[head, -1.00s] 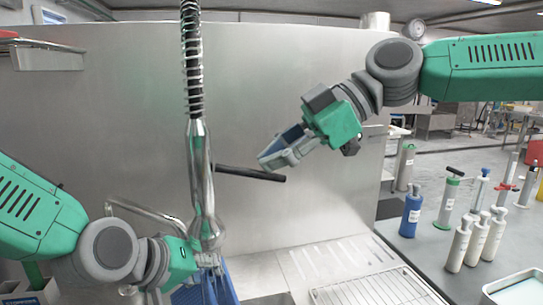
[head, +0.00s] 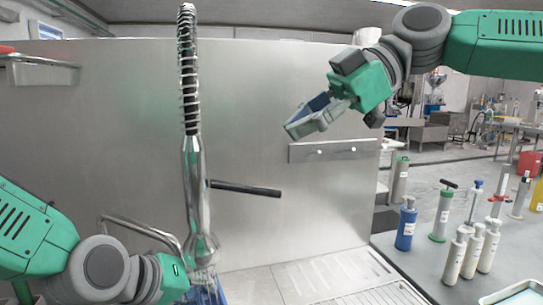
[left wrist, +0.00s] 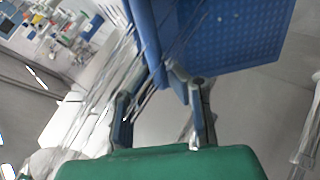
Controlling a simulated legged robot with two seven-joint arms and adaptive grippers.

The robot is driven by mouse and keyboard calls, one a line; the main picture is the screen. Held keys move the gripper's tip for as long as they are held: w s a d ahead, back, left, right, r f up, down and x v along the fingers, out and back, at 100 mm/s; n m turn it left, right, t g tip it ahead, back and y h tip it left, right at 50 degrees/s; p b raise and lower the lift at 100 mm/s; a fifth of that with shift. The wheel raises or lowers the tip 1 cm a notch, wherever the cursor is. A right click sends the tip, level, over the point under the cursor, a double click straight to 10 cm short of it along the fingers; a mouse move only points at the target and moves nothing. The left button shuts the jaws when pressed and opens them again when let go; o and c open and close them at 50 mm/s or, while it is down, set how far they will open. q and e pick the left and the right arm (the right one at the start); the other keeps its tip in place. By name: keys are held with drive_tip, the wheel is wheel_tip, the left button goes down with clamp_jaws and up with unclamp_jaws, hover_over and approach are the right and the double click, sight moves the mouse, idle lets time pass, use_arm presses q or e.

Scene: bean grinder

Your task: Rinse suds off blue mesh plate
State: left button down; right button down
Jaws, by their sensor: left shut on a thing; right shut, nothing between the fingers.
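The blue mesh plate (left wrist: 235,40) fills the upper middle and right of the left wrist view, its perforated face visible. Only a small part of the plate (head: 208,297) shows at the bottom of the head view. My left gripper (left wrist: 158,85) is shut on the plate's edge. The steel spray faucet (head: 196,190) hangs above my left gripper, with a black lever (head: 245,188) pointing right. Thin water streams (left wrist: 110,75) cross the left gripper and plate in the wrist view. My right gripper (head: 305,122) is shut and empty, above and right of the lever, apart from it. I cannot make out suds.
A steel splash wall (head: 270,230) stands behind the faucet. A ribbed steel drainboard (head: 345,280) lies lower right. Several pump bottles (head: 472,250) stand on the counter at right, with a pale tray (head: 512,295) in front. A bent pipe (head: 145,228) lies near the left arm.

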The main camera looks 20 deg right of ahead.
drive_tip(key=w+d+f+v, duration=0.1)
drive_tip(key=v, duration=0.5)
drive_tip(key=m+g+y, duration=0.4)
drive_tip(key=m+g, duration=0.3)
drive_tip(key=m, duration=0.3)
approach(247, 189)
drive_tip(key=f, duration=0.1)
drive_tip(key=w+d+f+m+y, duration=0.1)
drive_tip(key=w+f+m+y, duration=0.5)
drive_tip(key=f+m, duration=0.5)
drive_tip(key=s+a+r+m+y, duration=0.1)
drive_tip(key=s+a+r, duration=0.5)
drive_tip(key=a+r, duration=0.1)
drive_tip(key=shift+s+a+r, duration=0.15)
drive_tip(key=shift+s+a, duration=0.05)
drive_tip(key=shift+a, duration=0.1)
drive_tip(key=shift+w+a, duration=0.1)
